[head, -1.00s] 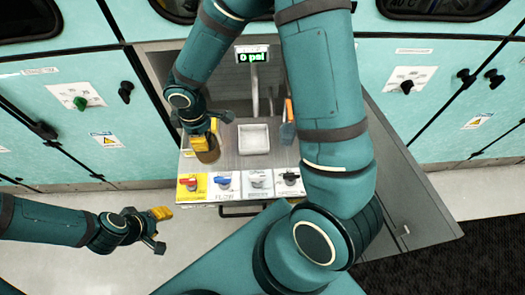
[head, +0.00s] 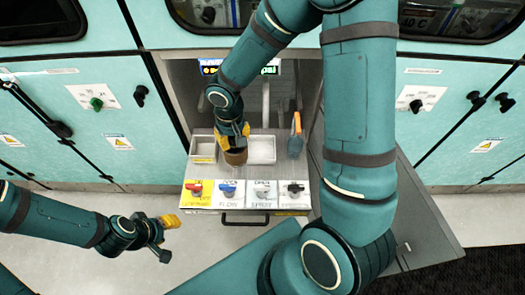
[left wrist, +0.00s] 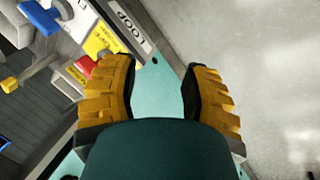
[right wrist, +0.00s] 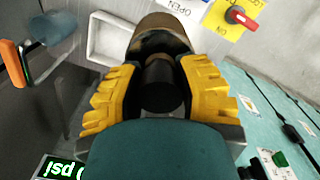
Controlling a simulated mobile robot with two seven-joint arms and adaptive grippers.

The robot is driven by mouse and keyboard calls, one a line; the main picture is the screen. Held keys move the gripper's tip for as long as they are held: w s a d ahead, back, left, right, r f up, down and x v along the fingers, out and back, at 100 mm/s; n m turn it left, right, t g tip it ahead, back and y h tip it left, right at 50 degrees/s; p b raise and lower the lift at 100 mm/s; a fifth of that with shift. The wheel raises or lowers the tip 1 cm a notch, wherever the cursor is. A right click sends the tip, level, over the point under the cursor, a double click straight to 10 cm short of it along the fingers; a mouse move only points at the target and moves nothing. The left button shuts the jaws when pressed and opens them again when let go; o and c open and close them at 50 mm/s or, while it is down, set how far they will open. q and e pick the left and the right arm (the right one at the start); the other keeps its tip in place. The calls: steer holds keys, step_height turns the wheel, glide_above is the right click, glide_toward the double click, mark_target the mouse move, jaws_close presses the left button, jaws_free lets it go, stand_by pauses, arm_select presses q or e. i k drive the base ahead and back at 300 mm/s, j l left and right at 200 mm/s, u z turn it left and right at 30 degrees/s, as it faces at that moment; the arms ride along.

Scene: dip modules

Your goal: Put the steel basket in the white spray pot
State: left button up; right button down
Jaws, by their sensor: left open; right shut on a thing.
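My right gripper (head: 233,142) is shut on the steel basket (head: 236,157), a brownish, round cup. The basket hangs over the bench between two pots, its near side overlapping the edge of the white square pot (head: 262,149). In the right wrist view the basket (right wrist: 160,28) shows between and beyond the yellow fingers, beside the white pot (right wrist: 98,38). I cannot read a label on this pot, which looks empty. My left gripper (head: 167,233) is open and empty, out left of the bench; its yellow fingers (left wrist: 160,80) are apart over the floor.
A second pale pot (head: 203,148) with a yellow label stands left of the basket. An orange-handled tool (head: 296,135) stands at the right. Red, blue, white and black valves (head: 261,190) line the front. A green psi display (head: 269,71) is behind.

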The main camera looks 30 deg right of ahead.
mark_target(261, 153)
steer(key=i+j+z, duration=0.15)
steer(key=z, duration=0.25)
steer(key=i+j+z, duration=0.2)
steer(key=z, duration=0.15)
steer(key=i+j+z, duration=0.2)
steer(key=z, duration=0.2)
